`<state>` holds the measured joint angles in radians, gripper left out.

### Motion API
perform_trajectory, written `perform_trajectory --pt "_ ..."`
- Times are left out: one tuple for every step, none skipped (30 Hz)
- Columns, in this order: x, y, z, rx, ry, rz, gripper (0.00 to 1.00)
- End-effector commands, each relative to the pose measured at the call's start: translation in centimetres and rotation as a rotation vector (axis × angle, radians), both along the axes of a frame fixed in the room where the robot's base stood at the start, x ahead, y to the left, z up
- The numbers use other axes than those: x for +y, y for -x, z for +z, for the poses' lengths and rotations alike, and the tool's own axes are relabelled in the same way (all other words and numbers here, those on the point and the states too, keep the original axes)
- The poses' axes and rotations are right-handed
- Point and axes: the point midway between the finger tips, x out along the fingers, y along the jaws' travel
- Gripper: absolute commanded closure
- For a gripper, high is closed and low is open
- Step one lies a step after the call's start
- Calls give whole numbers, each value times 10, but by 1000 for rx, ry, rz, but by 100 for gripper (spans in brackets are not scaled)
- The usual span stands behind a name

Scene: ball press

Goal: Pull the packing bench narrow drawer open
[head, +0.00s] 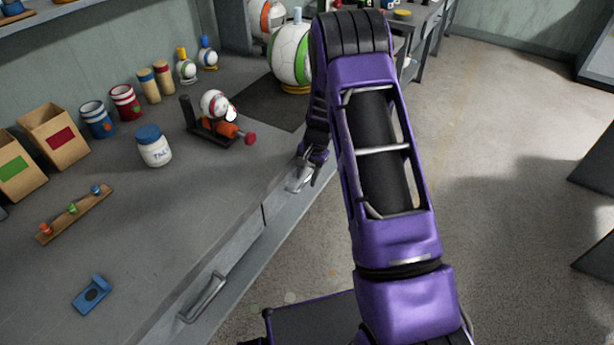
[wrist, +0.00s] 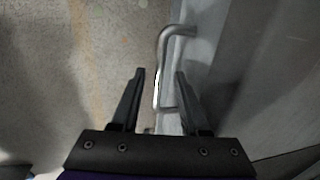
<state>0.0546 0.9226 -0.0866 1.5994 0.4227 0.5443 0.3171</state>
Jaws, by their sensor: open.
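The packing bench (head: 150,235) runs along the left of the head view, with drawer fronts along its edge. My gripper (head: 308,174) is at the farther drawer's handle (head: 297,181), partly hidden by my wrist. In the wrist view my gripper (wrist: 160,74) is open, with one finger on each side of the bent metal bar handle (wrist: 161,62). A gap shows between the bar and the left finger; the right finger is closer to it. The drawer front (wrist: 203,65) lies to the right. No opening of this drawer is visible.
A second drawer handle (head: 204,298) is nearer on the same edge. The floor (head: 500,170) to the right is mostly clear.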

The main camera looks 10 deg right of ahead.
Motion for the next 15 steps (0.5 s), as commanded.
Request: perform_trajectory --pt "0 0 -1 0 0 0 55" --pt "0 0 -1 0 0 0 55" --pt "0 0 -1 0 0 0 55" --pt "0 0 -1 0 0 0 55" --pt "0 0 -1 0 0 1 55" --pt "0 0 -1 0 0 1 55" --pt "0 0 -1 0 0 1 55" --pt "0 0 0 0 0 1 61" --pt "0 0 0 0 0 1 68" --pt "0 0 0 0 0 1 73" --pt "0 0 0 0 0 1 79" --pt "0 0 0 0 0 1 86" --pt "0 0 0 0 0 1 91" --pt "0 0 0 0 0 1 97" --pt "0 0 0 0 0 1 100"
